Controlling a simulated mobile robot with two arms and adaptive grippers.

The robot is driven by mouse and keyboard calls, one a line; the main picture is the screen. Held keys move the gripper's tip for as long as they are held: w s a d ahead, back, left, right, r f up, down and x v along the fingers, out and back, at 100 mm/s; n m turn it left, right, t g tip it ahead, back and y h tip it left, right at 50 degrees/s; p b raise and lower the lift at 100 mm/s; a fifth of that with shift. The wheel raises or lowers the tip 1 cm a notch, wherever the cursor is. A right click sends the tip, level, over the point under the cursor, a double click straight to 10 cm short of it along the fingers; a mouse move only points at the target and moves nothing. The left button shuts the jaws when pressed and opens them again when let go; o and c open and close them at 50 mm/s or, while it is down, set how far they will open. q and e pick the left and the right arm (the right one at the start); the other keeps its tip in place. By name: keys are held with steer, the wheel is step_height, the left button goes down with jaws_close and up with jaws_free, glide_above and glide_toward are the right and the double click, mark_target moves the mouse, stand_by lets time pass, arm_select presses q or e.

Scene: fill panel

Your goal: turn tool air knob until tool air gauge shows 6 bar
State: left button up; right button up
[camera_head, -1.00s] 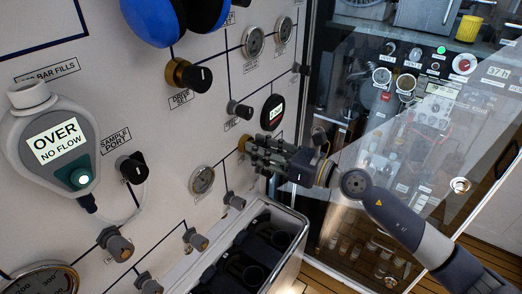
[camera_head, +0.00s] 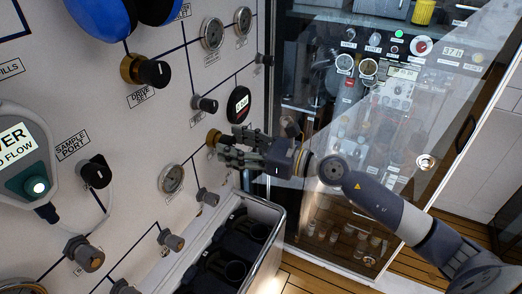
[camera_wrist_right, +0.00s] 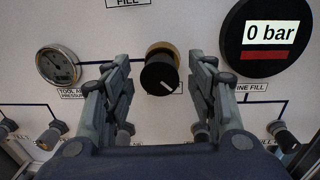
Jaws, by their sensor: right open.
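The tool air knob (camera_wrist_right: 159,72) is black with a white pointer line and a brass collar, on the light panel. In the head view mostly its brass part (camera_head: 213,137) shows; my fingers hide much of the rest. The round dial gauge labelled tool air pressure (camera_wrist_right: 58,66) is left of the knob; it also shows in the head view (camera_head: 171,178). Its needle is too small to read. My right gripper (camera_head: 229,148) is at the knob. In the wrist view its open fingers (camera_wrist_right: 157,85) stand either side of the knob, with gaps visible.
A round black display (camera_wrist_right: 271,36) reading "0 bar" is right of the knob. Smaller grey knobs (camera_head: 207,197) are below. An open case (camera_head: 279,245) with black items stands under my right gripper. A glass-fronted cabinet (camera_head: 345,220) is to the right.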

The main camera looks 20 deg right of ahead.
steer(key=v, duration=1)
steer(key=shift+s, duration=0.2)
steer(key=shift+d, duration=0.1)
stand_by(2.5)
